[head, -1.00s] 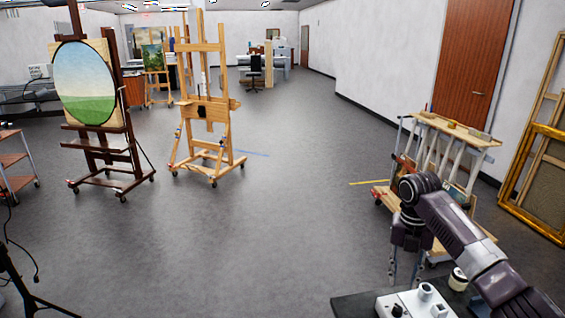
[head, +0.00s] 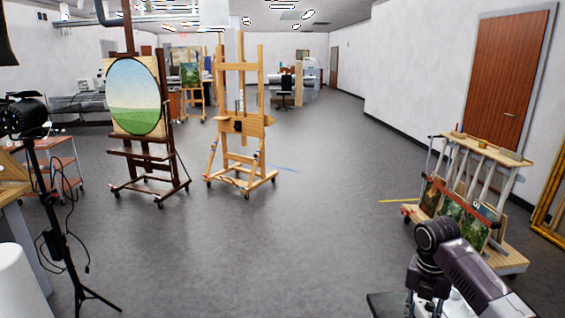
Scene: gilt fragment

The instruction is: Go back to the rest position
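My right arm comes in at the lower right corner. Its wrist hangs down toward the bottom edge, and my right gripper (head: 426,309) is mostly cut off there. I cannot tell whether its fingers are open or shut, and I see nothing held. Part of a dark tabletop with a white object on it shows beside and behind the wrist. My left gripper is not in view.
A dark easel (head: 150,165) with an oval landscape and a light wooden easel (head: 241,124) stand left of centre. A lamp stand (head: 52,205) is at the left. A painting cart (head: 490,151) stands at right. The middle floor is clear.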

